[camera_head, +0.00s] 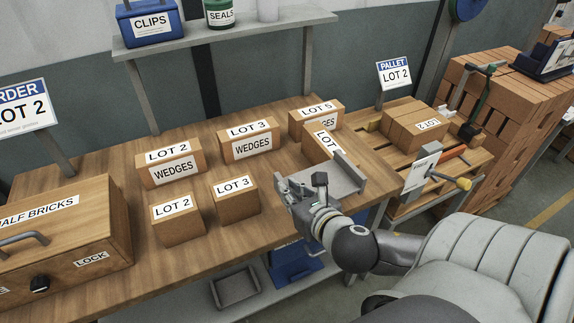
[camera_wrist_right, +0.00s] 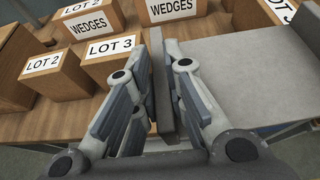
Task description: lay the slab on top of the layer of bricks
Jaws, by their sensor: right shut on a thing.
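My right gripper (camera_head: 318,192) is shut on a flat grey slab (camera_head: 345,177), over the right end of the workbench. In the right wrist view, the fingers of my right gripper (camera_wrist_right: 165,62) pinch an upright grey part, and the broad flat face of the slab (camera_wrist_right: 250,82) spreads to the right. I cannot tell its exact height above the bench. The layer of bricks (camera_head: 402,133) lies on a wooden pallet (camera_head: 465,165) to the right, apart from the slab; one brick shows a LOT 2 label. My left gripper is not in view.
The workbench (camera_head: 110,168) holds several labelled LOT boxes; a LOT 5 box (camera_head: 302,131) stands just behind the slab. A HALF BRICKS case (camera_head: 100,240) is at left. A PALLET LOT 2 sign (camera_head: 394,75) stands behind the pallet. A brick stack (camera_head: 505,115) rises at right.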

